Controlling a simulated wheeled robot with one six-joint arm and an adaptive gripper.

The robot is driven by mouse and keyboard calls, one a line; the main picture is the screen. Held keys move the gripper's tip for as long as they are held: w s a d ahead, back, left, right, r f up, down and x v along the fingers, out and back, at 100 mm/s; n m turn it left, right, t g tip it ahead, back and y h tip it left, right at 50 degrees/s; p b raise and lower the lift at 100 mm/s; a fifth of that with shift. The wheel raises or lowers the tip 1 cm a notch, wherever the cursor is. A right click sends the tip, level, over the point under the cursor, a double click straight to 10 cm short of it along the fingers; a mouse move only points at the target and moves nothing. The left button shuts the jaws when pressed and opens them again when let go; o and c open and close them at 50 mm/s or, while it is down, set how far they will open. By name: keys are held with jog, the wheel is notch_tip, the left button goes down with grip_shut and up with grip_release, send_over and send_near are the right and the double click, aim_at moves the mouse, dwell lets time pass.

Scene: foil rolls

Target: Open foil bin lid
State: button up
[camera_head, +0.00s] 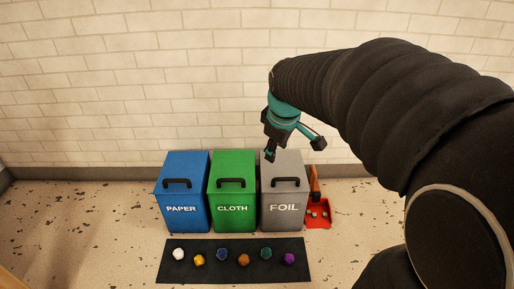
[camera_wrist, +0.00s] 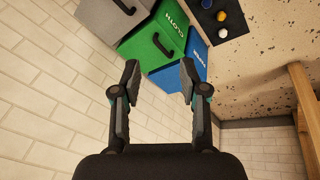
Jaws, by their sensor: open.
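The grey foil bin (camera_head: 283,211) stands at the right end of a row of three bins. Its grey lid (camera_head: 283,165) is closed and has a black handle (camera_head: 285,182) near the front edge. In the wrist view the grey lid (camera_wrist: 100,18) shows at the top left, with its handle (camera_wrist: 124,5) cut by the top edge. My gripper (camera_head: 292,148) is above the back of the foil bin in the head view, apart from the handle. In the wrist view my gripper (camera_wrist: 159,75) has its two fingers spread, with nothing between them.
The green cloth bin (camera_head: 232,212) and blue paper bin (camera_head: 181,212) stand left of the foil bin. A red dustpan (camera_head: 318,214) is at its right. A black mat (camera_head: 215,273) with several coloured balls lies in front. A brick wall (camera_head: 130,80) stands behind.

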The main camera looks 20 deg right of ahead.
jog(key=w+d+f+n+b, duration=0.25)
jog(key=w+d+f, duration=0.25)
jog(key=w+f, duration=0.3)
jog(key=n+g+b, duration=0.1)
jog(key=n+g, duration=0.1)
jog(key=n, duration=0.3)
send_near(285, 179)
jog(key=f, duration=0.2)
jog(key=w+f+b, duration=0.1)
jog(key=f, duration=0.2)
jog(key=f+b, duration=0.1)
jog(key=f, duration=0.2)
jog(key=shift+w+d+f, duration=0.2)
jog(key=shift+w+d, duration=0.1)
jog(key=shift+w, duration=0.1)
grip_shut()
